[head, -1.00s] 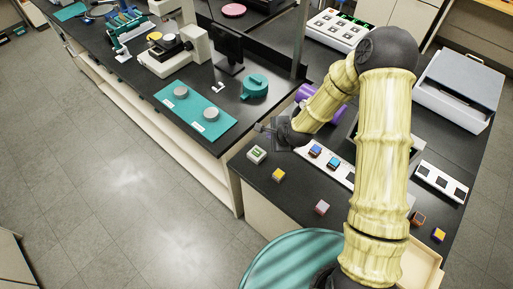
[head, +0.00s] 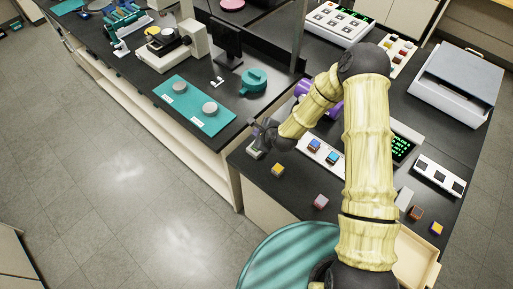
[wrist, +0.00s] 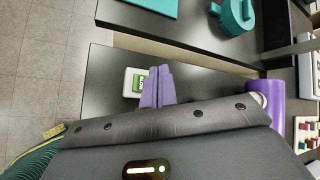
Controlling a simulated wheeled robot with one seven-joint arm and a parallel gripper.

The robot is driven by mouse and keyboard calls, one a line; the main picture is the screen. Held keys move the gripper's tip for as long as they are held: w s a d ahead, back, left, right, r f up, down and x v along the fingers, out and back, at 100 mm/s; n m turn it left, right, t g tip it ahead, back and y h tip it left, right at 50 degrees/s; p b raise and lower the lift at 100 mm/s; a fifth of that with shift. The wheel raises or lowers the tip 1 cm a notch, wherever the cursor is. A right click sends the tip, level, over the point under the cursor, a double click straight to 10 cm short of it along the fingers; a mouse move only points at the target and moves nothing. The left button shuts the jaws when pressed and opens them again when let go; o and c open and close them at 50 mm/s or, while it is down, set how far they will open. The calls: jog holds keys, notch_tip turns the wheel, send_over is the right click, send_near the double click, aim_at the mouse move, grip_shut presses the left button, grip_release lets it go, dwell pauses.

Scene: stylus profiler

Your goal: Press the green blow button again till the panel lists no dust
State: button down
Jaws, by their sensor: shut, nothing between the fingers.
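The small white box with a green top (head: 254,153), which looks like the blow button, stands on the near left part of the black bench. In the wrist view its white housing and green face (wrist: 135,83) show just left of my fingers. My gripper (head: 261,140) is shut and empty, right over the box in the head view. The purple fingers (wrist: 158,86) lie side by side in the wrist view and cover the box's right side. I cannot tell whether they touch the button. A dark panel with green text (head: 402,147) is partly behind my arm; its text is too small to read.
Several small coloured cubes, including a yellow one (head: 277,169) and a pink one (head: 321,201), stand near the front edge. A white slotted strip (head: 314,147) is right of my gripper. A purple cylinder (wrist: 264,101) lies close by. A teal mat (head: 190,98) with discs is at left.

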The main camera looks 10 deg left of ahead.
jog(key=shift+f+b, duration=1.95)
jog(key=shift+f, duration=1.25)
jog(key=shift+f+b, duration=0.45)
jog(key=shift+b, duration=0.05)
jog(key=shift+f+b, duration=0.35)
jog(key=shift+r+p, duration=0.45)
jog(key=shift+r, duration=0.4)
jog(key=shift+r+p, duration=1.55)
jog(key=shift+r, duration=1)
